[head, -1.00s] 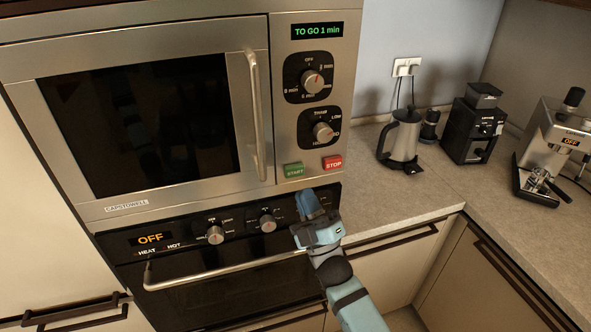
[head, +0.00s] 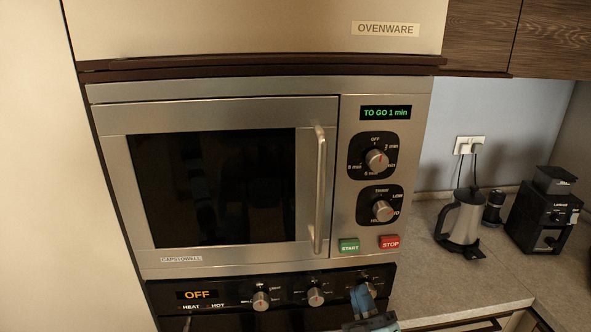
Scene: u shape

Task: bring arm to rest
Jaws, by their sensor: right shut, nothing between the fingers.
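My right gripper (head: 362,297) is at the bottom edge of the head view, in front of the oven's black control panel (head: 225,294). Its blue fingers are shut and empty, and they partly cover the panel near the right knob. The rest of the right arm is cut off below the picture. My left gripper is not in view. The microwave (head: 218,108) above has its door shut, and its display (head: 386,113) reads "TO GO 1 min". The green START button (head: 348,246) and red STOP button (head: 390,242) are above the gripper, uncovered.
The oven display (head: 197,294) reads "OFF". A kettle (head: 463,217) and a black coffee grinder (head: 543,213) stand on the counter (head: 488,275) at right. An upper cabinet labelled OVENWARE (head: 250,28) is above. The space before the microwave door is clear.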

